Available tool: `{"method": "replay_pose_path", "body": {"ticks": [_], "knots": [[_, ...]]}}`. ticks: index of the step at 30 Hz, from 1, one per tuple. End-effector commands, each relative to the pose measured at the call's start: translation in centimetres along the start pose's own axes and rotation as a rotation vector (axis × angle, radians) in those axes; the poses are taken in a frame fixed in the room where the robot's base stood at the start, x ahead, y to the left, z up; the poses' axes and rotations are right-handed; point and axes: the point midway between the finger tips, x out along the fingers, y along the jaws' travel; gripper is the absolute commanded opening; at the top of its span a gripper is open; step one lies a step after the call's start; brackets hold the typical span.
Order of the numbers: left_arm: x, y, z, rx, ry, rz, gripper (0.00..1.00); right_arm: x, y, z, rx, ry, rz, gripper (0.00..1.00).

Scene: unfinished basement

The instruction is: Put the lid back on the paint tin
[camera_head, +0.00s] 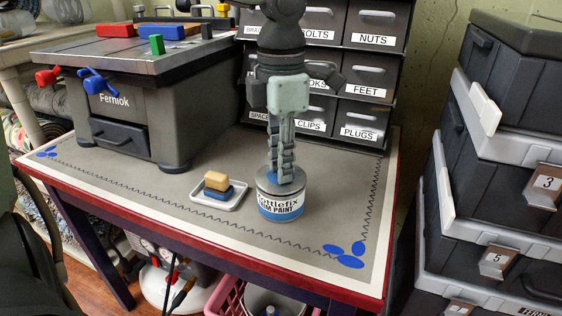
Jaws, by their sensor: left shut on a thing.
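The paint tin (281,208), with a blue and white label, stands upright near the front right of the workbench. My left gripper (281,178) comes straight down over it, with its fingertips at the top of the tin. It is shut on the lid (264,184), a grey disc at the tin's mouth, with a little blue showing by the fingertips. The fingers hide much of the lid, and I cannot tell whether it is fully seated. My right gripper is not in view.
A small white tray (232,205) with a tan and blue block (216,182) lies left of the tin. A grey machine (130,110) stands at the left. Labelled drawers (365,85) stand behind, and stacked dark toolboxes (500,170) are at the right.

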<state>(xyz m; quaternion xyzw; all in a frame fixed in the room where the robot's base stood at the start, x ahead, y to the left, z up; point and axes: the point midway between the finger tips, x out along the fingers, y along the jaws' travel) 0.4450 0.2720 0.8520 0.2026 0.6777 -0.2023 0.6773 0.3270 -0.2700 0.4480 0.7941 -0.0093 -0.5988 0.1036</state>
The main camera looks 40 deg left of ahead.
Motion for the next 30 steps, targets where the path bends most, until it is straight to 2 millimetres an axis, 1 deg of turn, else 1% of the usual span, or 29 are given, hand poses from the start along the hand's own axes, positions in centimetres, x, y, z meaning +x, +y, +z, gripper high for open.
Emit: {"method": "replay_pose_path", "body": {"ticks": [11,30], "knots": [[-0.02,0.01,0.01,0.000,0.000,0.000,0.01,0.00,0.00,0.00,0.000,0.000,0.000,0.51],[0.27,0.02,0.02,0.000,-0.001,0.000,0.01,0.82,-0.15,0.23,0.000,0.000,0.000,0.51]]}}
